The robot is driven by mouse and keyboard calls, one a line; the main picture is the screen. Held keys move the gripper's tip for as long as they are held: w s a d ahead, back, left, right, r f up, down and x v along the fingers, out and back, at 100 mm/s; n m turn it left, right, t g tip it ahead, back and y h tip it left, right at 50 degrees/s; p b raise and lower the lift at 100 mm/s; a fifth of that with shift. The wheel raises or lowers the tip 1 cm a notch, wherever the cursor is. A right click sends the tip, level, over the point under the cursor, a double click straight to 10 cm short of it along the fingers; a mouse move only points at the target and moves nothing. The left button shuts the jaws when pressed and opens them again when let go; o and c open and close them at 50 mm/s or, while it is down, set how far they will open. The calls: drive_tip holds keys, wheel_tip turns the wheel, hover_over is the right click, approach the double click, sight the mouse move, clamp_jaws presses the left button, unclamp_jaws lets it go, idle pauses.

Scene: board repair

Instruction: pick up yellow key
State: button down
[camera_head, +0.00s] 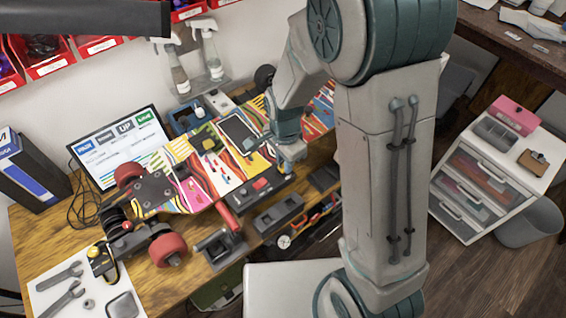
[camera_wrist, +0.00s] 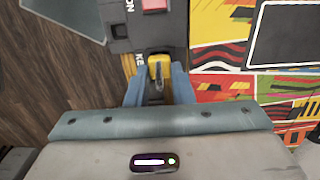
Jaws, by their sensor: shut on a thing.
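The yellow key (camera_wrist: 160,67) shows in the wrist view between the fingers of my gripper (camera_wrist: 160,85). My gripper is shut on it. The far end of the key lies against a dark grey box (camera_wrist: 119,27) with a red button; I cannot tell whether the key is still inside its slot. In the head view my gripper (camera_head: 288,160) is over the workbench, at the right end of the dark box (camera_head: 250,192). The key is hidden or too small to tell there.
A colourful skateboard deck (camera_head: 200,172) with red wheels (camera_head: 165,250) lies on the wooden bench beside my gripper. A dark tablet (camera_head: 238,132) rests on the deck. A monitor (camera_head: 120,147) stands behind. A white drawer unit (camera_head: 495,175) stands right.

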drive_tip(key=shift+r, duration=0.45)
wheel_tip(320, 180, up, 3)
drive_tip(key=shift+f+b, duration=0.15)
drive_tip(key=shift+b, duration=0.15)
drive_tip(key=s+d+r+b, duration=0.1)
drive_tip(key=s+d+r, duration=0.1)
drive_tip(key=d+r, duration=0.5)
drive_tip(key=d, duration=0.4)
drive_tip(key=shift+s+d+b, duration=0.25)
drive_tip(key=shift+b, duration=0.05)
drive_tip(key=shift+f, duration=0.1)
